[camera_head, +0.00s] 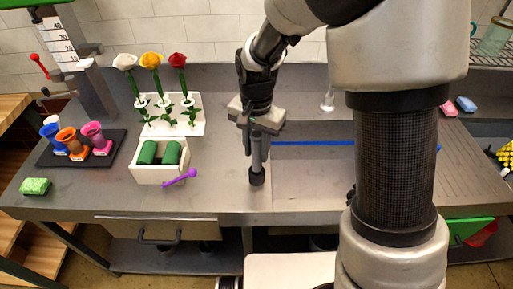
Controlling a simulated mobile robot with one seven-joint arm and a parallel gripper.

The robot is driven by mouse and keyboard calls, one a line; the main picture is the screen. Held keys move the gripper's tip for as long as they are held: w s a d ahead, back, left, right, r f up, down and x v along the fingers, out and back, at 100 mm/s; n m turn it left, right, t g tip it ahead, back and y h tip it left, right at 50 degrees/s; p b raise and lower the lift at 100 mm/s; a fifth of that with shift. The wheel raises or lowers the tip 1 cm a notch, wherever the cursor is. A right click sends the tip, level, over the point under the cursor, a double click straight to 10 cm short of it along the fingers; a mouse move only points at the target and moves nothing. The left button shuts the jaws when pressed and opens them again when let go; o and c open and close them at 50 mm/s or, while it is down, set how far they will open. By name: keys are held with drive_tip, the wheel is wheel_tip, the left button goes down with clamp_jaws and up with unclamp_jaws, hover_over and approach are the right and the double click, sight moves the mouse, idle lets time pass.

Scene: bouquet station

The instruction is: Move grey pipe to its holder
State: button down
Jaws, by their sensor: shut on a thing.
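My gripper (257,122) is near the middle of the counter, pointing down. It is shut on the grey pipe (256,157), which hangs upright below the jaws. A wider dark piece (257,176) is at the pipe's lower end; I cannot tell whether it is part of the pipe or a holder around it. I also cannot tell whether the lower end touches the counter. The upper part of the pipe is hidden by the gripper. No holder can be clearly made out.
A white rack (187,127) with three roses and a white box (158,175) with green rolls stand to the left. A purple tool (180,179) lies by the box. Colored cups stand on a black tray (51,159). A blue strip (312,143) lies right of my gripper. The front-middle counter is clear.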

drive_tip(key=c, duration=1.3)
unclamp_jaws()
drive_tip(key=shift+f, duration=0.1)
wheel_tip(320, 180, up, 18)
drive_tip(key=shift+f+p, duration=0.25)
drive_tip(key=shift+p, duration=0.2)
